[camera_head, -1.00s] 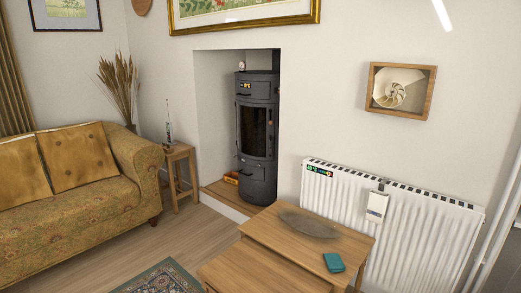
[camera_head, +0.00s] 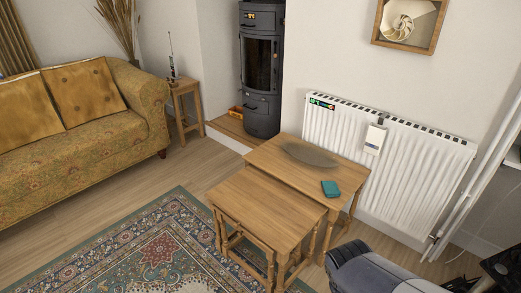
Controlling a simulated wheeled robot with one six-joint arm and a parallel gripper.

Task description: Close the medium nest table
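The nest of wooden tables stands in the middle of the head view, in front of the radiator. The medium nest table (camera_head: 262,205) is pulled out toward me from under the larger table (camera_head: 268,155), its bare top sitting lower and mostly exposed. A grey oval dish (camera_head: 309,154) and a small teal object (camera_head: 330,188) lie on the larger table. A grey rounded part of my arm shows at the lower right, beside the tables' right legs. My gripper's fingertips cannot be made out in the view.
A patterned rug (camera_head: 155,250) lies on the floor left of the tables. A yellow sofa (camera_head: 75,120) stands at the left. A white radiator (camera_head: 385,165) is close behind the tables. A small stool (camera_head: 186,105) and a stove (camera_head: 261,75) are farther back.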

